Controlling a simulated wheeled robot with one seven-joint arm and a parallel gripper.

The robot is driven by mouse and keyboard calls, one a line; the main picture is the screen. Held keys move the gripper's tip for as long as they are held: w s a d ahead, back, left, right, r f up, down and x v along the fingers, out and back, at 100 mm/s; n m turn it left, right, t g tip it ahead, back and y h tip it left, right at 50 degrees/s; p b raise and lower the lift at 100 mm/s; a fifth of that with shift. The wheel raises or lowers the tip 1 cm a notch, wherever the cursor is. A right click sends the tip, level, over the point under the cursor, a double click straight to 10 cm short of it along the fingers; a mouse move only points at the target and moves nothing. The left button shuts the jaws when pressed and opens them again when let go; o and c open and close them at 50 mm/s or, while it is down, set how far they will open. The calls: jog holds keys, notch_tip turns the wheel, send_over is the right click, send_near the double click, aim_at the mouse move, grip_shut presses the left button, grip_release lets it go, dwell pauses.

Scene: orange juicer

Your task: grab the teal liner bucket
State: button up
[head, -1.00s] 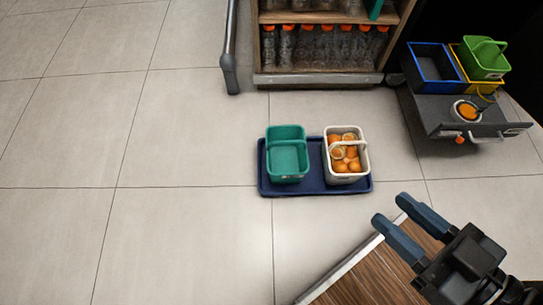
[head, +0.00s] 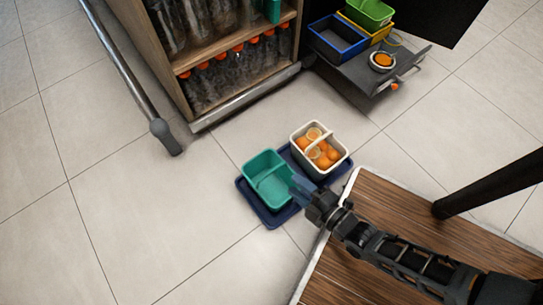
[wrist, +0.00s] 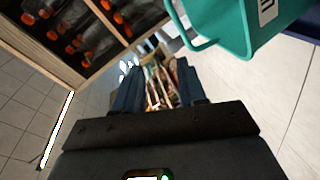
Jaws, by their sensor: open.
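The teal liner bucket (head: 264,176) stands on a dark blue tray (head: 266,217) on the floor, its handle crossing over its open top. In the wrist view the bucket (wrist: 236,22) shows large at the top right, with a white label and part of its handle. My gripper (head: 300,188) is open, at the bucket's right edge in the head view. In the wrist view the two blue fingers (wrist: 155,90) are apart with nothing between them, and the bucket is above and right of them. I cannot tell whether a finger touches the bucket.
A cream basket of oranges (head: 320,150) stands on the tray beside the bucket. A wooden shelf with orange-capped bottles (head: 232,70) is behind. A grey juicer base (head: 372,80) with blue, yellow and green bins is at the top right. A wooden surface (head: 400,215) lies under my arm.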

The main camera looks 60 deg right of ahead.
aim_at(279, 167)
jog(key=w+d+f+n, duration=0.1)
jog(key=w+f, duration=0.1)
jog(key=w+d+f+n+h, duration=0.1)
jog(key=w+d+f, duration=0.1)
jog(key=w+d+f+n, duration=0.1)
jog(key=w+f, duration=0.1)
jog(key=shift+d+f+h, duration=0.15)
jog(key=shift+d+h, duration=0.05)
jog(key=shift+h, duration=0.2)
jog(key=b+x, duration=0.2)
jog(key=x, duration=0.3)
jog(key=shift+w+d, duration=0.1)
jog(key=shift+w, duration=0.2)
grip_shut()
